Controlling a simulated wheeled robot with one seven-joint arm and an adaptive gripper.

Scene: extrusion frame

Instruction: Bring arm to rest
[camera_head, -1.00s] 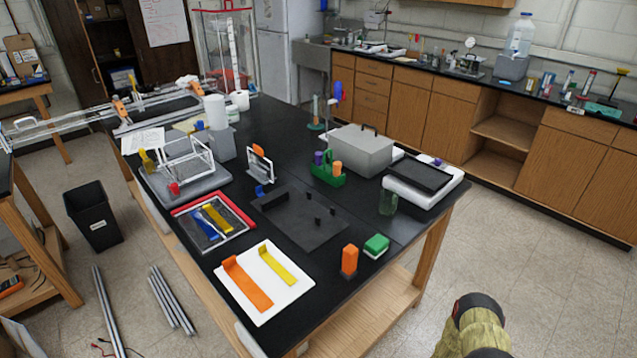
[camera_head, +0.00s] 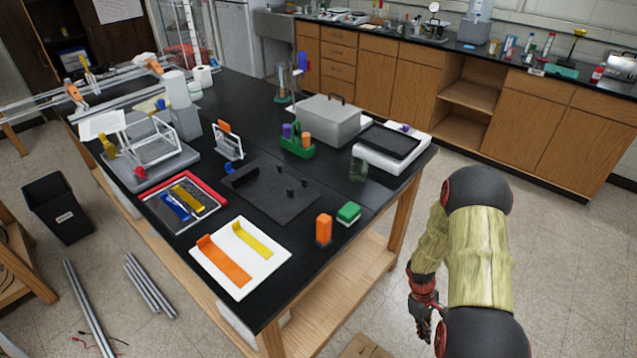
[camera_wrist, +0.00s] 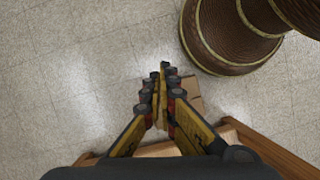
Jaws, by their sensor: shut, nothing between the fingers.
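My arm hangs folded at the right of the head view, over the floor beside the black-topped table (camera_head: 345,228). My gripper (camera_head: 424,330) points down at the lower right, apart from the table. In the wrist view my gripper (camera_wrist: 164,75) shows its two fingers meeting at the tips, with nothing held between them. Below the fingers are the tiled floor and part of a light-brown wooden surface (camera_wrist: 193,92).
The table bears a white tray (camera_head: 278,265) with orange and yellow strips, an orange block (camera_head: 323,228), a green block (camera_head: 348,213) and a grey box (camera_head: 330,122). Wooden cabinets (camera_head: 415,100) line the back wall. The floor (camera_head: 560,250) at the right is open.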

